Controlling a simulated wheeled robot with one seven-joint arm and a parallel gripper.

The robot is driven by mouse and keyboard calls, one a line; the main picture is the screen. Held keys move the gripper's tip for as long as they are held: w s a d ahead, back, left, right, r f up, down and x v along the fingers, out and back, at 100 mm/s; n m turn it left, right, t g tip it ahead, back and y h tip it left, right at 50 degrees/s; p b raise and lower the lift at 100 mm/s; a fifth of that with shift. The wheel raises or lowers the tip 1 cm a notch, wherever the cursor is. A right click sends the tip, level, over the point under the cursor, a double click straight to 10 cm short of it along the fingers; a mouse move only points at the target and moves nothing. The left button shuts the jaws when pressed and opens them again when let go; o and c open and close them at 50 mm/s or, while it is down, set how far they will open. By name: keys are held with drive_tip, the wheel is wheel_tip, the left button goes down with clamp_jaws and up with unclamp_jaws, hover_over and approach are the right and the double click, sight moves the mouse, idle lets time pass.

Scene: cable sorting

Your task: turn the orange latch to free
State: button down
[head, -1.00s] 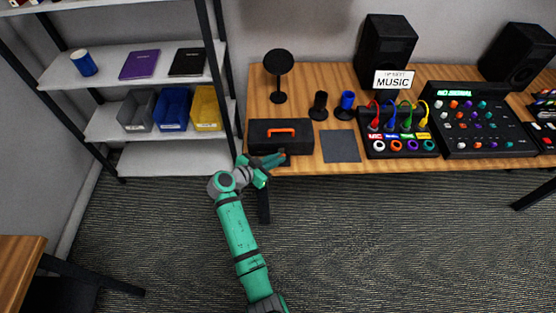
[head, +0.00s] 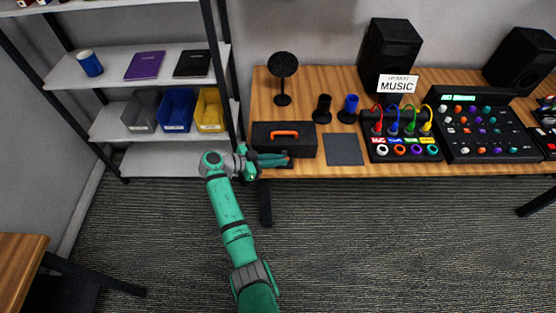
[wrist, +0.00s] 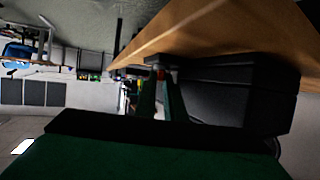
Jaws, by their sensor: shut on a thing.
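A black case (head: 262,141) with an orange carry handle (head: 285,133) lies near the left front edge of the wooden table. My gripper (head: 288,160) reaches in from the left, low along the case's front side. In the wrist view its two green fingers (wrist: 160,76) meet close to the case (wrist: 225,95), shut on a small orange-red piece, the orange latch (wrist: 160,73). The fingers cover most of the latch, so its exact angle cannot be told.
A grey mat (head: 343,149) lies right of the case. A black cup (head: 322,109) and a round black stand (head: 283,66) are behind it. A shelf rack (head: 165,158) stands close on the left. The table edge (head: 390,168) runs just below my gripper; the floor in front is clear.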

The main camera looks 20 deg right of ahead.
drive_tip(key=shift+s+f, duration=0.1)
drive_tip(key=shift+f, duration=0.05)
drive_tip(key=c, duration=1.8)
unclamp_jaws()
drive_tip(key=shift+c, duration=0.2)
